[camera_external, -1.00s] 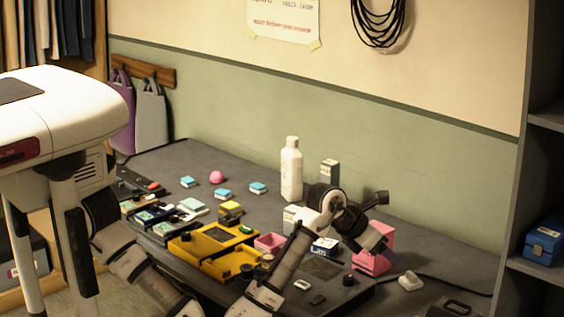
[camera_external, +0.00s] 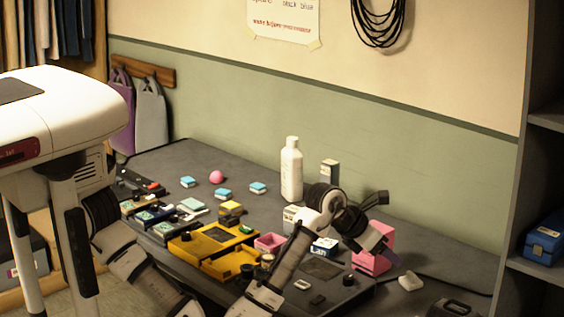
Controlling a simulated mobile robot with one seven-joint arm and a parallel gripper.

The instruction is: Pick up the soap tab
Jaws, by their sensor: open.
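I cannot tell for sure which thing is the soap tab. A small white block (camera_external: 410,281) lies on the dark table at the right, beside a pink box (camera_external: 373,262); a smaller pale tab (camera_external: 302,284) lies further left on a dark panel. My gripper (camera_external: 388,245) hangs just above and in front of the pink box, up and left of the white block. It is open and seems empty. Its fingertips are small and partly lost against the pink box.
A white bottle (camera_external: 291,170) and a grey box (camera_external: 329,172) stand behind my arm. A yellow tray (camera_external: 208,243), a pink open box (camera_external: 270,242) and several small cartons fill the left and middle. A dark case (camera_external: 457,308) and a cable lie at the right.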

